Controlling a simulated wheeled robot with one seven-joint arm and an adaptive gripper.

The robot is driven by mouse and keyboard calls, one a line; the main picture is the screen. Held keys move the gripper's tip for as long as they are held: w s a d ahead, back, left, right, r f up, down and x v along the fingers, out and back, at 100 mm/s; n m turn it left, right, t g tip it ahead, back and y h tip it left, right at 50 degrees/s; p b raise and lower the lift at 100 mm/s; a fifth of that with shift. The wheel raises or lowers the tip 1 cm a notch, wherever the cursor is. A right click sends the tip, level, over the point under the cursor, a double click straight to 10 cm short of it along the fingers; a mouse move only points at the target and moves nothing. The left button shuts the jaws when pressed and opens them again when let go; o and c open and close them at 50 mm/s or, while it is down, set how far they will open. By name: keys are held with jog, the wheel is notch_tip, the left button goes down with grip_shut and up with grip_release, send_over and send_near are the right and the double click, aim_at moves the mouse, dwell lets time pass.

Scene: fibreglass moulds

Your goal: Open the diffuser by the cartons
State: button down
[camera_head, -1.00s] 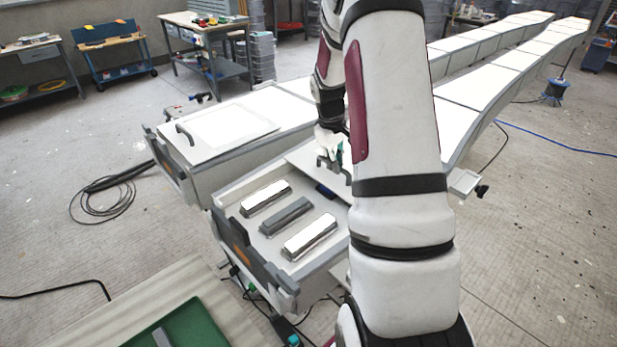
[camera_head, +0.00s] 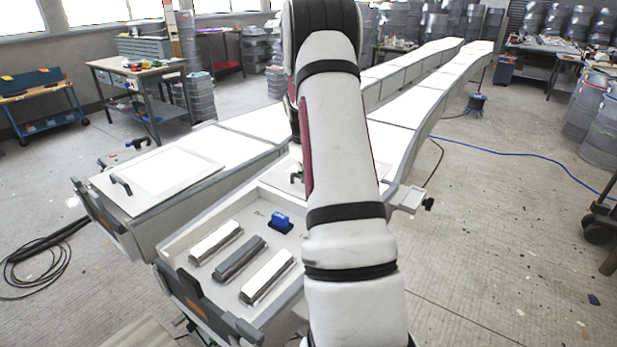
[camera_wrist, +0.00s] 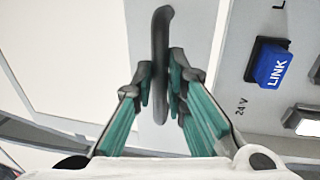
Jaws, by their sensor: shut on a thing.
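My gripper (camera_wrist: 160,88) is shut on the dark upright handle (camera_wrist: 162,35) of a white diffuser panel (camera_wrist: 75,50), as the wrist view shows. In the head view my arm hides the gripper and part of the panel (camera_head: 277,180). The panel sits back along the right-hand light box (camera_head: 170,250), whose front part is uncovered. Several bar-shaped units (camera_head: 240,257) lie there, with a blue switch (camera_head: 281,222) behind them. The wrist view shows this blue switch (camera_wrist: 271,66), marked LINK, beside the panel's edge. I cannot make out any cartons.
A second light box on the left has its white panel (camera_head: 160,178) in place, with a dark handle (camera_head: 121,186). Long light boxes run back. A workbench (camera_head: 140,85) stands at the back left. A blue cable (camera_head: 540,165) crosses the open floor on the right.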

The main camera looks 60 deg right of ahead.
jog(key=c, duration=1.6)
grip_release()
notch_tip(320, 180, up, 12)
jog(key=a, duration=0.2)
jog(key=shift+a, duration=0.2)
jog(key=shift+f, duration=0.1)
